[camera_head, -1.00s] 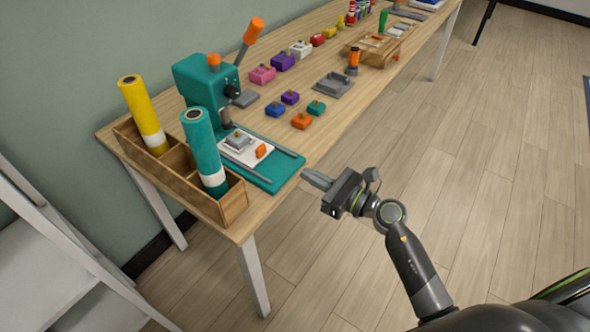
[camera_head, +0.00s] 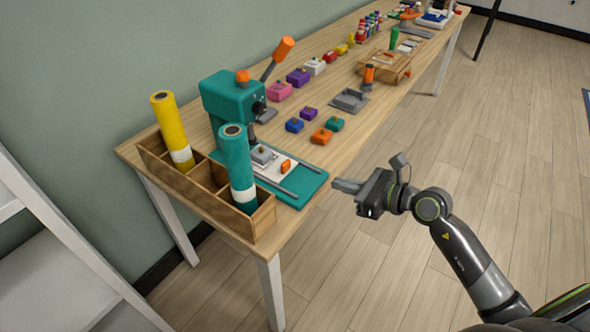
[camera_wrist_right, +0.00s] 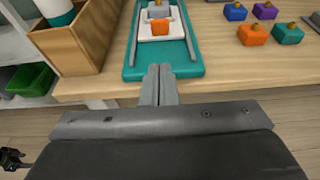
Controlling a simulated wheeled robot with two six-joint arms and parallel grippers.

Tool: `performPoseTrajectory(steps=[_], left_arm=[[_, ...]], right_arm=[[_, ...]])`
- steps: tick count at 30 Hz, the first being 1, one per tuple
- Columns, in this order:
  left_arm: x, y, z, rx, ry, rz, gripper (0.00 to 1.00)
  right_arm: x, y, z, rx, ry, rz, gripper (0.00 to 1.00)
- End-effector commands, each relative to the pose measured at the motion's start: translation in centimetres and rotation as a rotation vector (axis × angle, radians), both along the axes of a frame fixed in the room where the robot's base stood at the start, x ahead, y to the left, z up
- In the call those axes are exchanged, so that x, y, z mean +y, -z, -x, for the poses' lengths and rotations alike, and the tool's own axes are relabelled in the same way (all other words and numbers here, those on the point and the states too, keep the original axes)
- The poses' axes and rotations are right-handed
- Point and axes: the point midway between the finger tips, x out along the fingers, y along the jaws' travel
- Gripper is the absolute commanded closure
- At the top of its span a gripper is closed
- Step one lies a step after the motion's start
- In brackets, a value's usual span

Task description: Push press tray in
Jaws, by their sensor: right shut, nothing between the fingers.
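The teal press (camera_head: 230,100) stands at the near end of the table, with an orange-tipped lever. Its white tray (camera_head: 272,161), holding a grey block and an orange piece, sits between rails on the teal base (camera_head: 304,188). In the right wrist view the white tray (camera_wrist_right: 147,31) is straight ahead, beyond the fingertips. My right gripper (camera_head: 337,184) is shut and empty, just off the table's front edge, its fingers pointing at the base's front end. In the wrist view its fingertips (camera_wrist_right: 159,70) appear at the base's near edge; contact cannot be told.
A wooden box (camera_head: 208,190) with a yellow roll (camera_head: 172,130) and a teal roll (camera_head: 238,168) stands left of the base. Small coloured blocks, including an orange one (camera_head: 321,136), lie to the right. The floor before the table is clear.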

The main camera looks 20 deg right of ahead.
Motion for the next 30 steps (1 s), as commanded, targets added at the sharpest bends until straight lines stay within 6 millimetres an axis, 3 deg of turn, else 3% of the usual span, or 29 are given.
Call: performPoseTrajectory(steps=[5, 18, 30], left_arm=[[-1.6, 0.0, -0.3, -0.007, -0.006, 0.019, 0.37], [-0.7, -0.5, -0.8, -0.02, 0.001, 0.008, 0.37], [-0.7, -0.4, 0.0, -0.006, -0.001, 0.009, 0.37]], right_arm=[[1.7, 0.7, -2.1, -0.001, 0.001, -0.007, 1.0], [6.5, 2.4, -8.1, 0.0, -0.003, -0.005, 1.0], [7.6, 2.6, -9.7, 0.0, -0.002, -0.001, 1.0]])
